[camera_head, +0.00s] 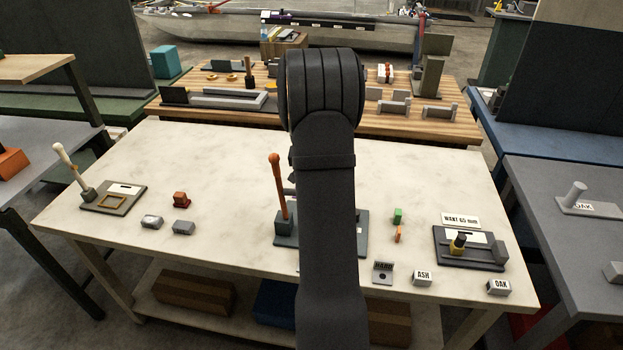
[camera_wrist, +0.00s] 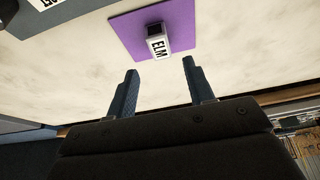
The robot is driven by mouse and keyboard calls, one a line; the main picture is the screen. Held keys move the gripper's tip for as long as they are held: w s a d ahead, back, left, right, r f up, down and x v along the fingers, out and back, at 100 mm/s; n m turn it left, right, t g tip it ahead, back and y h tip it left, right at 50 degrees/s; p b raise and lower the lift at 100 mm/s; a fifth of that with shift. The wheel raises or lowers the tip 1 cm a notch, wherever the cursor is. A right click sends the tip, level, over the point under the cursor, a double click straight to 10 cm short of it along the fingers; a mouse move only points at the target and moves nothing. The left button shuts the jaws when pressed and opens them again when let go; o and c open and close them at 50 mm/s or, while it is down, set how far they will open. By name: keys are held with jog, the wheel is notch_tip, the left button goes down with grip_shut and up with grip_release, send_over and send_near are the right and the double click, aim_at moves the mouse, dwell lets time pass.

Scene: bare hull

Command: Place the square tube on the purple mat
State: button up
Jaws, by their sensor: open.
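The purple mat (camera_wrist: 183,14) lies on the pale table at the top of the wrist view. A small square-section piece (camera_wrist: 158,47) with a white face reading ELM and a dark end is on the mat; it looks like the square tube, though I cannot tell for sure that it is hollow. My gripper (camera_wrist: 159,68) is open and empty, its two fingers apart and pointing toward the piece, with the piece beyond the fingertips. In the head view my own arm hides the mat, the piece and my gripper.
The pale worktable (camera_head: 130,165) holds a lever fixture with an orange handle (camera_head: 277,185), partly behind my arm. Blocks marked ASH (camera_head: 422,278) and OAK (camera_head: 498,287) stand front right. A fixture with a white handle (camera_head: 68,165) is at left. The table's back left is clear.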

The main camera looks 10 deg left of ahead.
jog(key=shift+v, duration=2.65)
jog(key=shift+f, duration=0.1)
jog(key=x, duration=1.2)
jog(key=shift+f, duration=0.15)
jog(key=shift+r, duration=1.3)
jog(key=shift+f, duration=0.1)
